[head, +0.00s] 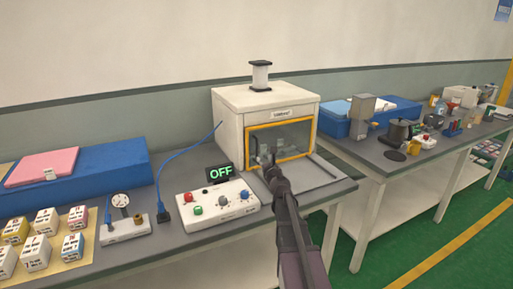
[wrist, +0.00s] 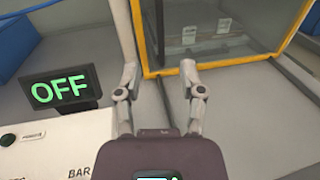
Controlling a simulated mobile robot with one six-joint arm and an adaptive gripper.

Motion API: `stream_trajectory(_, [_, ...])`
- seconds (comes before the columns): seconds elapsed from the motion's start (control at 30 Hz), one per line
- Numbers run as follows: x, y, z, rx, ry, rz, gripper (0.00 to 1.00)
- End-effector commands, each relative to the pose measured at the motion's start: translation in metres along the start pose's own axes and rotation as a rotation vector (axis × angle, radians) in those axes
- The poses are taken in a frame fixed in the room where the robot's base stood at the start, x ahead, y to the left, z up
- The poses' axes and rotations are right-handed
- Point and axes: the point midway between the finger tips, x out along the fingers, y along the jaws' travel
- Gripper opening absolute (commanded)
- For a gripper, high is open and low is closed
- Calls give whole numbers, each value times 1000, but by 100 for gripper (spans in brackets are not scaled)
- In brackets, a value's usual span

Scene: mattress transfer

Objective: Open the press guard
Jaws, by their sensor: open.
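The press (head: 230,125) is a beige box on the left bench with a white spool-shaped part on top. Its guard (head: 306,138) is a clear panel in a yellow frame, and it looks closed across the front. In the wrist view the guard's frame (wrist: 220,65) fills the upper right, with a slim dark upright bar (wrist: 160,25) near its left edge. My gripper (head: 268,162) is in front of the guard's lower left part. In the wrist view my gripper (wrist: 159,68) is open and empty, fingers apart near the frame's lower left corner. Contact cannot be told.
A control box (head: 218,203) with knobs and an OFF display (head: 220,173) stands left of my gripper. Small boxes and a blue block (head: 110,170) lie farther left. A second bench (head: 375,155) stands right.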

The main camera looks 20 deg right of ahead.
Motion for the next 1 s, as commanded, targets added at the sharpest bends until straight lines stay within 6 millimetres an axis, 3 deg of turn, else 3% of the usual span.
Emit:
stream_trajectory(0.7, [104,1,0,-1,0,2,51])
stream_trajectory(1.0, [125,1,0,-1,0,2,51])
